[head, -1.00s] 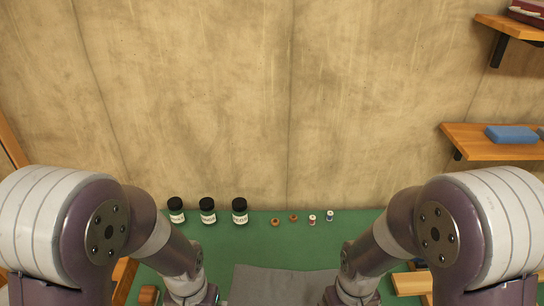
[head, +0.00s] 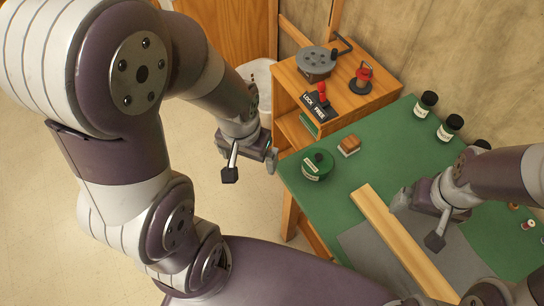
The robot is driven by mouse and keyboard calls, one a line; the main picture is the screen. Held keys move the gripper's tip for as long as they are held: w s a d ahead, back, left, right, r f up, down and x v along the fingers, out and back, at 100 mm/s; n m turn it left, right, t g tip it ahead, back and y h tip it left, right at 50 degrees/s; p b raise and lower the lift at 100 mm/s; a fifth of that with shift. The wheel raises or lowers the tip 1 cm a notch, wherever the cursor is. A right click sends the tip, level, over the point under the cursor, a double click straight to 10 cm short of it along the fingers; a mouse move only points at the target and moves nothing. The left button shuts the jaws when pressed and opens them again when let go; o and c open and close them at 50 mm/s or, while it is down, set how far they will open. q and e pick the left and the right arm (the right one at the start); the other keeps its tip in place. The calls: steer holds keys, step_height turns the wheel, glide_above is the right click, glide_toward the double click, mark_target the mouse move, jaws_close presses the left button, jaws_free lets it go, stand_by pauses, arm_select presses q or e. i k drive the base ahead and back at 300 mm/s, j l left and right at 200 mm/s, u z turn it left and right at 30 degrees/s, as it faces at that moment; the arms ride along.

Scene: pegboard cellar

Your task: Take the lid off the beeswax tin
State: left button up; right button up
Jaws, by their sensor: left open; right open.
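A round green tin (head: 314,174) with a pale label stands on the green table top near its left edge. Its dark green lid (head: 318,160) with a small dark knob sits on top; the label is too small to read. My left gripper (head: 251,168) is open and empty, to the left of the tin and apart from it, out past the table edge. My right gripper (head: 418,221) is open and empty, near a long wooden bar to the right of the tin.
A small brown block (head: 349,146) stands close behind the tin. The wooden bar (head: 401,245) lies across a grey mat (head: 365,245). A wooden stand (head: 350,105) with a grey round device (head: 316,62) and a lever switch (head: 320,103) is behind. Dark jars (head: 449,128) stand at right.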

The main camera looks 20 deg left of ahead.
mark_target(316, 162)
steer(key=u, duration=0.2)
steer(key=j+z, duration=0.2)
steer(key=z, duration=0.25)
steer(key=j+z, duration=0.2)
steer(key=z, duration=0.2)
steer(key=j+z, duration=0.25)
steer(key=z, duration=0.2)
steer(key=j+z, duration=0.2)
steer(key=z, duration=0.2)
steer(key=k+j+z, duration=0.1)
steer(key=z, duration=0.35)
steer(key=k+j+z, duration=0.1)
steer(key=z, duration=0.3)
steer(key=k+j, duration=0.4)
steer(key=j, duration=0.1)
